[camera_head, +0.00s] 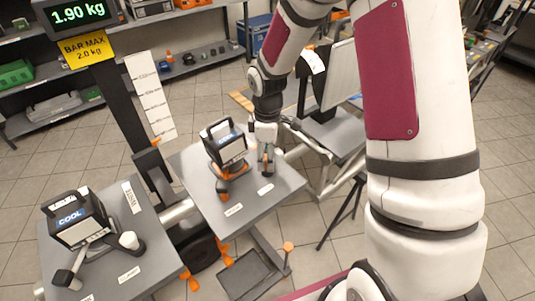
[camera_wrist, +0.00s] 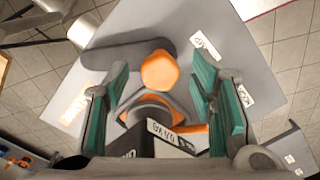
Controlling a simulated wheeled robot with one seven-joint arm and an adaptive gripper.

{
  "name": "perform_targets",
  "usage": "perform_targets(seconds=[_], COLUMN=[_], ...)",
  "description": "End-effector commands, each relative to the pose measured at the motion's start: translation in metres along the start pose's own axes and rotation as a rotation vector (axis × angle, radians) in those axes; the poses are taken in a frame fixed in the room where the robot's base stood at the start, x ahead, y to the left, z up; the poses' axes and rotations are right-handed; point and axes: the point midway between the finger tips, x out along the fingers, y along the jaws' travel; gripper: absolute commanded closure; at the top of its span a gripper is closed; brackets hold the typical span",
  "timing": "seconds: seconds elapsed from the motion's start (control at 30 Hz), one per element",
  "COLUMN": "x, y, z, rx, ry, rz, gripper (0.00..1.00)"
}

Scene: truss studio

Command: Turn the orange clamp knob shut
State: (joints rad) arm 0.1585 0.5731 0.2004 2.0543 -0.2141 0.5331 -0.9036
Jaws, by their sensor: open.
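An orange knob (camera_wrist: 160,70) shows in the wrist view, centred between the two teal-padded fingers of my gripper (camera_wrist: 161,78). The fingers are open, with a gap on both sides of the knob; I cannot tell whether the knob lies at fingertip depth. Behind it is a grey and orange base (camera_wrist: 152,108). In the head view my gripper (camera_head: 265,158) is over the grey table (camera_head: 270,205), just right of a black and white lamp (camera_head: 226,142) on an orange-trimmed mount (camera_head: 232,170). The knob's exact place is unclear in the head view.
The lamp's labelled edge (camera_wrist: 178,133) rises close between my fingers in the wrist view. A second lamp marked COOL (camera_head: 75,218) stands on the left table (camera_head: 150,255). A display reading 1.90 kg (camera_head: 78,13) tops a black post. Orange handles (camera_head: 188,280) hang below the tables.

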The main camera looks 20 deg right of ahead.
Motion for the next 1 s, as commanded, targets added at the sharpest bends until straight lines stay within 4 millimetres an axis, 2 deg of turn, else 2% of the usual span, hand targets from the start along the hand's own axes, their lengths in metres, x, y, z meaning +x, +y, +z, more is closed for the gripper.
perform_targets(seconds=[0.23, 0.4, 0.47, 0.77, 1.0], x=[0.0005, 0.0004, 0.0004, 0.0002, -0.0001], y=[-0.0001, -0.0001, -0.0001, -0.0003, -0.0006], z=[-0.0001, -0.0001, -0.0001, -0.0001, 0.0002], rx=[0.0, 0.0, 0.0, -0.018, -0.119], ry=[0.0, 0.0, 0.0, 0.0, 0.0], rz=[0.0, 0.0, 0.0, -0.001, -0.001], gripper=[0.49, 0.88, 1.0, 1.0, 1.0])
